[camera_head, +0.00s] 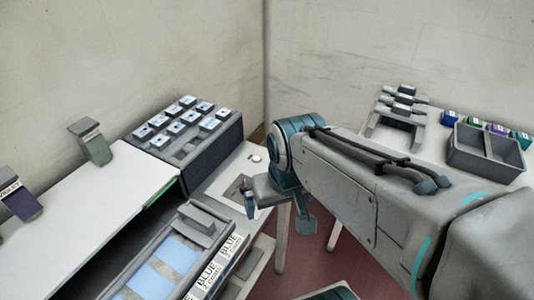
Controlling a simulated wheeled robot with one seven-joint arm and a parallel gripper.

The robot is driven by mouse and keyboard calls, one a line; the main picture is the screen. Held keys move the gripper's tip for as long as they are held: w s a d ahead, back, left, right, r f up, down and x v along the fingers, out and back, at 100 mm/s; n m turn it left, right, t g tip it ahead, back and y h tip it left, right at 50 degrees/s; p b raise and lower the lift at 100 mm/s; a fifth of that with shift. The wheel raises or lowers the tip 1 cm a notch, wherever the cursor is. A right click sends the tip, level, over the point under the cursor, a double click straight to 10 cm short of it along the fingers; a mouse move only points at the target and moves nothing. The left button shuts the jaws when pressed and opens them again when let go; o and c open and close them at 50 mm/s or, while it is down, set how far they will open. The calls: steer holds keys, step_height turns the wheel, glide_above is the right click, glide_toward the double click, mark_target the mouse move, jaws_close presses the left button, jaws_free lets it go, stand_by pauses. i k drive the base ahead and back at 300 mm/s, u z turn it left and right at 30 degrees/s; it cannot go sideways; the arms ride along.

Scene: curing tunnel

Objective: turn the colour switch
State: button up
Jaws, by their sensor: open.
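I cannot make out for sure which thing is the colour switch. A small dark plate (236,187) lies on the white table, partly hidden by my gripper. A small round white piece (256,158) sits on the table beyond it. My gripper (278,212) is open, pointing down, with nothing seen between its fingers. Its left finger appears over or just in front of the dark plate; contact cannot be told. My arm comes in from the right.
A grey unit with BLUE labels (208,277) and blue panels stands at the front. Behind it is a long white top (95,215) and a dark block with several small boxes (218,150). A grey divided bin (515,165) stands on the right table. Red floor shows between.

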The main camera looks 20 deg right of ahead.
mark_target(245, 186)
steer(key=k, duration=0.5)
steer(key=z, duration=1.05)
steer(key=i, duration=1)
steer(key=u, duration=1.85)
